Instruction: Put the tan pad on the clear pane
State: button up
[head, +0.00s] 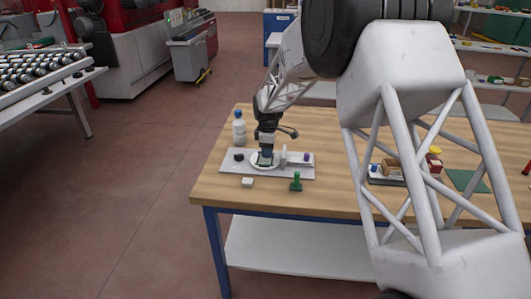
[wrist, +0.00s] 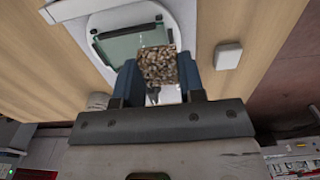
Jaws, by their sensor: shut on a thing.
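My gripper (wrist: 157,82) is shut on the tan pad (wrist: 156,65), a speckled brown cork-like square between the two blue fingers. The clear pane (wrist: 122,44), greenish with a dark edge, lies on a white rounded plate (wrist: 180,18) just past the fingertips in the wrist view. The pad overlaps the pane's near right corner in that picture; I cannot tell whether they touch. In the head view my gripper (head: 266,155) points down over the white plate (head: 254,165), and the pad is too small to make out.
A bottle (head: 239,130), a small black thing (head: 239,157), a white block (head: 248,182) and a green stand-like thing (head: 296,182) are close by. Boxes (head: 390,172) stand farther right.

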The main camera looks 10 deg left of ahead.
jog(key=shift+w+a+f, duration=0.1)
jog(key=shift+w+a, duration=0.1)
jog(key=shift+w, duration=0.45)
jog(key=shift+w+a, duration=0.25)
jog(key=shift+w, duration=0.35)
jog(key=shift+w+a+f, duration=0.1)
jog(key=shift+w+a, duration=0.1)
jog(key=shift+w, duration=0.45)
jog(key=shift+f, duration=0.1)
jog(key=shift+f, duration=1.6)
jog(key=shift+f, duration=0.15)
jog(key=o, duration=0.9)
notch_tip(320, 180, up, 12)
jog(key=shift+r, duration=0.15)
